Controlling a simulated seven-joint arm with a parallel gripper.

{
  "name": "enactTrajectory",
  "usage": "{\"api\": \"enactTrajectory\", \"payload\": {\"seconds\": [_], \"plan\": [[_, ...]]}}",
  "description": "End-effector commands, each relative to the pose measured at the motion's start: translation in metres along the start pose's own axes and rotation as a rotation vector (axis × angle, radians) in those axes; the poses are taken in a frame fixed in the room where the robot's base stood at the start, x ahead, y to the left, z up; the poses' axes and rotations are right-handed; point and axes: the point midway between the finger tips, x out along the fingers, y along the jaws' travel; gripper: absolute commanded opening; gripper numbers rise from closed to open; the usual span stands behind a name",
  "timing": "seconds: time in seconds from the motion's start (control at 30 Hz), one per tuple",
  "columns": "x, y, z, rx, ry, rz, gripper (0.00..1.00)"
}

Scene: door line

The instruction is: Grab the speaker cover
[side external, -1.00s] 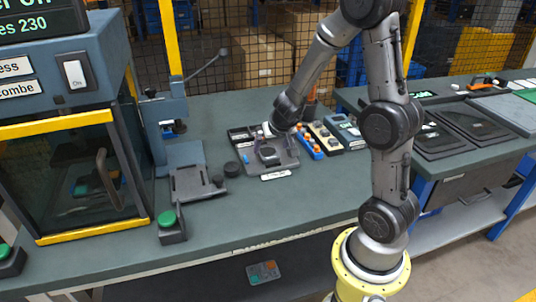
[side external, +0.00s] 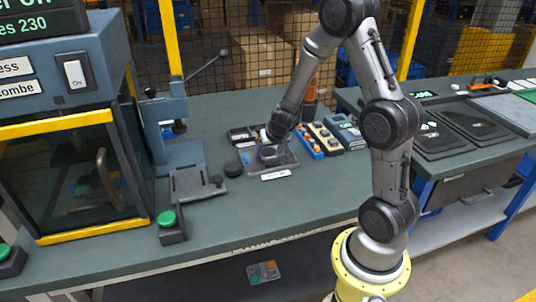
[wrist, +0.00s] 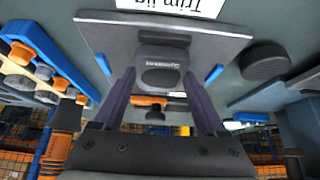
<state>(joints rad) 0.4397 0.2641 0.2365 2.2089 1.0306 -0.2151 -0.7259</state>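A dark grey rounded block with small lettering, which looks like the speaker cover (wrist: 162,62), sits on the grey trim jig plate (wrist: 105,35). In the side view the cover (side external: 268,153) shows small and dark on the jig (side external: 285,168), partly hidden by my gripper. My gripper (wrist: 160,76) is open, with one purple finger on each side of the cover's near end. I see no clear contact between fingers and cover. In the side view my gripper (side external: 272,141) is low over the jig.
A black round puck (wrist: 265,62) lies beside the jig. A blue rack of orange and grey knobs (side external: 309,143) stands to its right. A lever press (side external: 180,130) and a grey fixture (side external: 196,184) are to the left.

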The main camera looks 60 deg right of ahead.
Motion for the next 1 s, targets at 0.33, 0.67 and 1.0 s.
{"api": "enactTrajectory", "payload": {"seconds": [0.33,0.67,1.0], "plan": [[0.000,0.000,0.000,0.000,0.000,0.000,0.16],[-0.002,0.000,-0.001,0.001,0.000,0.000,0.16],[-0.016,0.000,-0.011,0.002,0.002,0.001,0.16]]}}
